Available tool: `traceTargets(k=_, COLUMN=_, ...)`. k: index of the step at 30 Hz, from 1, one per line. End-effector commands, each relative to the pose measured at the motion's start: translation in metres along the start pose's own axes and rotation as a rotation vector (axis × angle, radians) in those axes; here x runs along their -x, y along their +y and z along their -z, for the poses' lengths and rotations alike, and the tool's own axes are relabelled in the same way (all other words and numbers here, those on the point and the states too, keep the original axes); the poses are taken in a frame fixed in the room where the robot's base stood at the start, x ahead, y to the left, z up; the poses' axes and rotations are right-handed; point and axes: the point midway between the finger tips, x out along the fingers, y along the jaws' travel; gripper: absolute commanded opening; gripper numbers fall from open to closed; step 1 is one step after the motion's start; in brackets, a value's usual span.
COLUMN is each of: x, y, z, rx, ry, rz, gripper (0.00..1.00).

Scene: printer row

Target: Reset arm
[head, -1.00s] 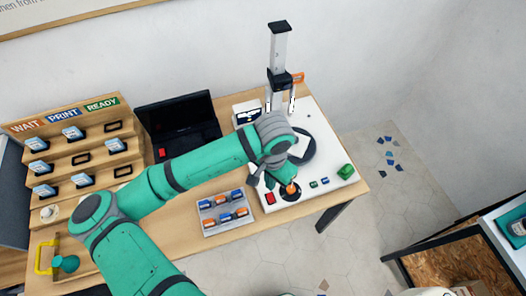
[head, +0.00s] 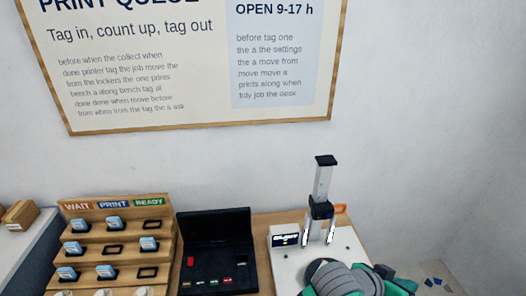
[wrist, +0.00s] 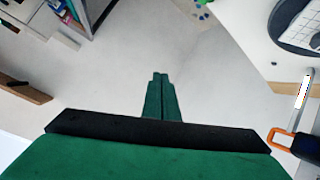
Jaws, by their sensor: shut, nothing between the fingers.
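My gripper (wrist: 160,97) shows in the wrist view with its two green fingers together and nothing between them. It points over pale floor, with the white printer base (wrist: 300,30) at the upper right and an orange part (wrist: 281,139) at the right edge. In the head view my green and grey arm (head: 350,280) reaches in at the bottom, in front of the printer base (head: 285,268). The fingers are not visible in the head view.
A stepped wooden rack (head: 112,240) with tags under WAIT, PRINT and READY stands at the left. A black case (head: 215,245) sits beside it. The printer's upright column (head: 322,190) rises at the right. A framed poster (head: 190,60) hangs on the wall.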

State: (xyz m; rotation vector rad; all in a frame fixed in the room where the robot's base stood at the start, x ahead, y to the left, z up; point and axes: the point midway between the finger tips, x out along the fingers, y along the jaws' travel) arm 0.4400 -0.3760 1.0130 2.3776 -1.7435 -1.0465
Motion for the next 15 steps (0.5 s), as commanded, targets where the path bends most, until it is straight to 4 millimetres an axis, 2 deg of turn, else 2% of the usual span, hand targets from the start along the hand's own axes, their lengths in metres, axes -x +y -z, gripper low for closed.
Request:
traceTargets(k=2, x=-0.001, y=0.009, z=0.020, rx=0.039, ry=0.109, rz=-0.029, gripper=0.00)
traceTargets(k=6, x=0.005, y=0.013, z=0.051, rx=0.103, ry=0.290, rz=-0.050, gripper=0.00)
traceTargets(k=10, x=0.016, y=0.007, z=0.070, rx=0.170, ry=0.444, rz=-0.046, gripper=0.00)
traceTargets(k=15, x=0.034, y=-0.012, z=0.078, rx=0.263, ry=0.624, rz=-0.006, gripper=0.00)
